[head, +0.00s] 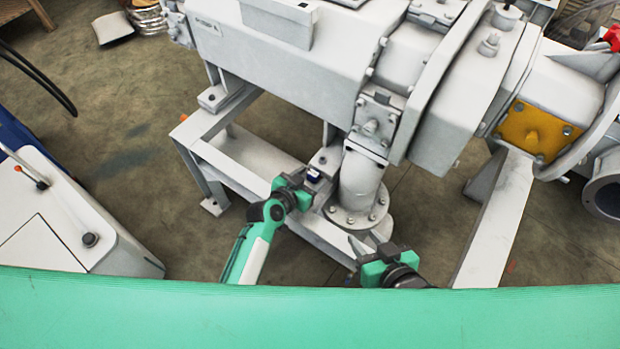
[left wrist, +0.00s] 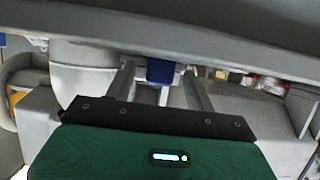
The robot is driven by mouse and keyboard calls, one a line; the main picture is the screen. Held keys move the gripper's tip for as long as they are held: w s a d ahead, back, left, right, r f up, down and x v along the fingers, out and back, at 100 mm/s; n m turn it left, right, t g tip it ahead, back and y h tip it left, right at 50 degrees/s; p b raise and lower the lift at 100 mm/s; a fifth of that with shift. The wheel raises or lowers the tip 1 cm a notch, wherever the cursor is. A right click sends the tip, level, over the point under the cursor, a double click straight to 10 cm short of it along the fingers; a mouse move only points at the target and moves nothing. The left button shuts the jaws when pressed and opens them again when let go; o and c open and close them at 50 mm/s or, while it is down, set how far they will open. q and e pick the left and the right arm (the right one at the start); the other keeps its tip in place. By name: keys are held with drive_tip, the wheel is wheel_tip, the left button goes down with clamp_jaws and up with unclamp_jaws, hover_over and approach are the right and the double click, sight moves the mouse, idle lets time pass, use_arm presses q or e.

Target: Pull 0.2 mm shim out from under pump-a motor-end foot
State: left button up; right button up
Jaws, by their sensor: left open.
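Pump A (head: 290,55) is a large grey machine on a pale steel frame. One of its feet (head: 326,158) rests on the frame rail, beside the flanged pipe. A small blue piece (head: 314,175) sits at this foot; I cannot tell for certain that it is the shim's tab. My left gripper (head: 311,184) is open at the blue piece. In the left wrist view its fingers (left wrist: 160,92) stand either side of the blue piece (left wrist: 160,71), apparently with gaps. My right gripper (head: 368,249) is lower right, near the pipe flange; its fingertips are unclear.
The frame rail (head: 315,225) runs beneath my left gripper. The vertical pipe's flange (head: 358,212) stands close between the two grippers. A small orange piece (head: 183,117) shows at the frame's left corner. A white cabinet (head: 75,215) stands at left, with open floor between.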

use_arm(q)
drive_tip(key=shift+w+d, duration=0.1)
drive_tip(key=shift+w, duration=0.05)
drive_tip(key=c, duration=1.1)
drive_tip(key=shift+o, duration=0.2)
drive_tip(key=shift+s+a+p, duration=0.2)
drive_tip(key=shift+s+a, duration=0.3)
drive_tip(key=shift+s, duration=0.25)
drive_tip(key=shift+s+a+p, duration=0.25)
drive_tip(key=shift+s+a, duration=0.25)
drive_tip(key=shift+s, duration=0.3)
drive_tip(key=shift+s+a+p, duration=0.2)
drive_tip(key=shift+s+a, duration=0.3)
drive_tip(key=shift+s, duration=0.25)
drive_tip(key=shift+r+p, duration=2.5)
drive_tip(key=shift+p, duration=0.05)
